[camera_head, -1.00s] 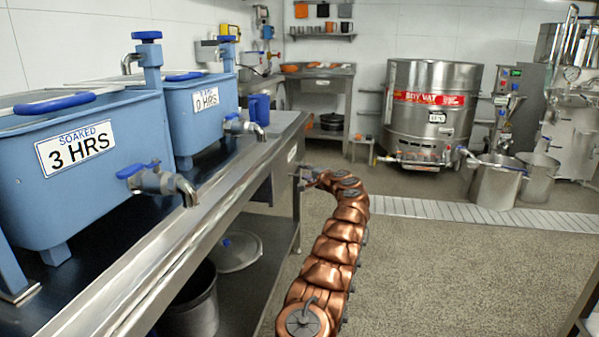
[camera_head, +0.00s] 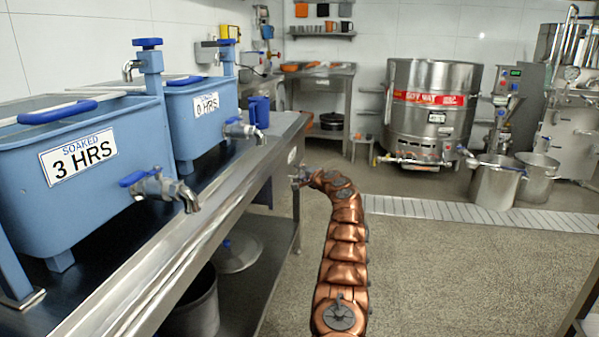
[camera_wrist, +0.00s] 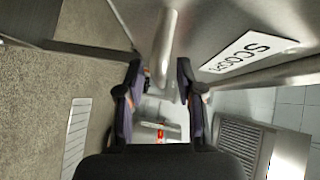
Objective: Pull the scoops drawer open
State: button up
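The scoops drawer shows in the wrist view as a metal front with a white "SCOOPS" label (camera_wrist: 243,52). Its bar handle (camera_wrist: 166,45) runs up and down in that picture. My gripper (camera_wrist: 159,68) is open, with one dark finger on each side of the handle and a gap visible on both sides. I cannot tell how deep the handle sits between the fingers. In the head view my gripper (camera_head: 298,179) is at the far end of the steel bench's side, just below a small label (camera_head: 292,155); the handle is too small to make out there.
The steel bench (camera_head: 215,205) carries blue soaking tanks (camera_head: 85,165) with taps at its edge. A dark pot (camera_head: 195,305) stands on its lower shelf. A steel vat (camera_head: 432,115) and pots (camera_head: 495,185) stand at the back right. The floor (camera_head: 440,265) right of my arm is clear.

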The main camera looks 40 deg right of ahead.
dwell(0.4)
grip_shut()
dwell(0.4)
